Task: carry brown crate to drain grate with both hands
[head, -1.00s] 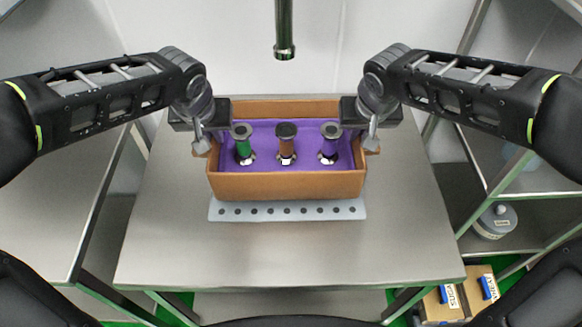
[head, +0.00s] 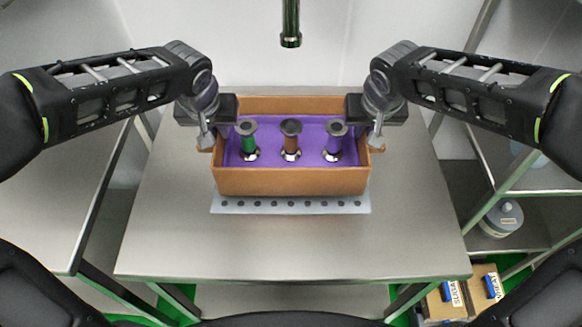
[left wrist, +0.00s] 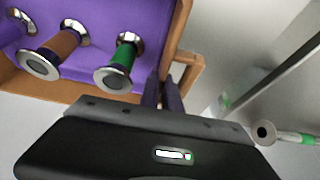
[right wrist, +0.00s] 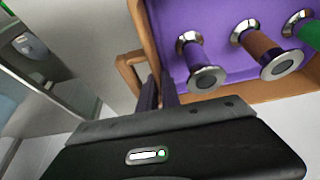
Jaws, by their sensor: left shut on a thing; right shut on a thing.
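The brown crate (head: 292,182) has a purple lining and holds three upright capped pieces: green (head: 248,142), brown (head: 291,140) and purple (head: 335,141). The drain grate (head: 292,206), a grey plate with a row of dark holes, shows at its front edge below the crate; the crate hides the rest. My left gripper (head: 207,143) is shut on the crate's left handle, also seen in the left wrist view (left wrist: 168,92). My right gripper (head: 375,142) is shut on the right handle, also seen in the right wrist view (right wrist: 158,92). I cannot tell whether the crate touches the grate.
The steel table (head: 290,250) is bare in front of the grate and at both sides. A dark green spout (head: 290,25) hangs behind and above the crate. Shelves with a grey container (head: 502,219) and boxes (head: 462,296) stand at the right.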

